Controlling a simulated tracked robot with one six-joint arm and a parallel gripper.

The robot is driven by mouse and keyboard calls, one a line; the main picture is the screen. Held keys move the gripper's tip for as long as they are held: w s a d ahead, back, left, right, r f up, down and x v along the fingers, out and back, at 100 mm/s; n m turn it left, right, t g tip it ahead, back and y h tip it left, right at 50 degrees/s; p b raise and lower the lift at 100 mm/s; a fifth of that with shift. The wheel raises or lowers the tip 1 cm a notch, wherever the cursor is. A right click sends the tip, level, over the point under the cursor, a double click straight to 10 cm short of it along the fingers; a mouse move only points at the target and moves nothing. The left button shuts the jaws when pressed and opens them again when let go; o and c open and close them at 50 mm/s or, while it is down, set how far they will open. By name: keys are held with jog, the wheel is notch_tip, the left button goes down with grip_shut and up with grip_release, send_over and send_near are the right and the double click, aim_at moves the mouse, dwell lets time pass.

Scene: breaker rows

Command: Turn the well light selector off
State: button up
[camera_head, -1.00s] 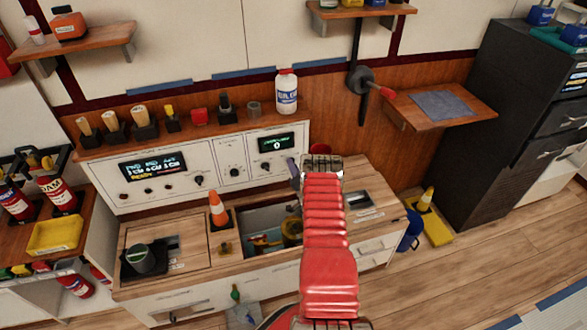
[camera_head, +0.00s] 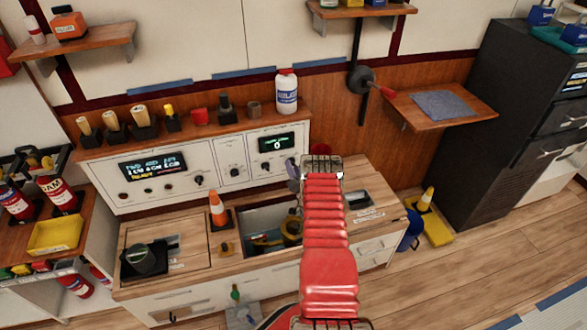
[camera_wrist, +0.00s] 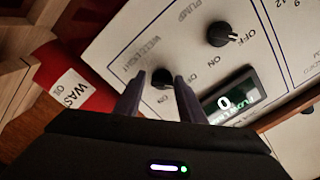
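The well light selector (camera_wrist: 162,79) is a small dark round knob on the white control panel (camera_wrist: 135,50), labelled WELL LIGHT with ON and OFF marks. My gripper (camera_wrist: 160,76) is at the panel with its two dark fingers apart, one on each side of this knob. I cannot tell whether the fingers touch it, and its pointer direction is unclear. In the head view my gripper (camera_head: 293,175) is at the right end of the console front and hides the selector.
The pump knob (camera_wrist: 220,34) and a display reading 0 (camera_wrist: 225,102) are close to the selector. A red waste oil container (camera_wrist: 75,85) is beside the panel. A white bottle (camera_head: 286,92) stands on the shelf above, and an orange cone (camera_head: 217,208) on the bench.

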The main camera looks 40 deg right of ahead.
jog(key=shift+o, duration=1.1)
jog(key=shift+d+r, duration=0.1)
jog(key=shift+r, duration=0.1)
jog(key=shift+s, duration=0.1)
jog(key=v, duration=1.3)
jog(key=shift+s+a+f, duration=0.15)
jog(key=shift+s+a, duration=0.05)
jog(key=shift+s, duration=0.05)
jog(key=shift+f, duration=0.1)
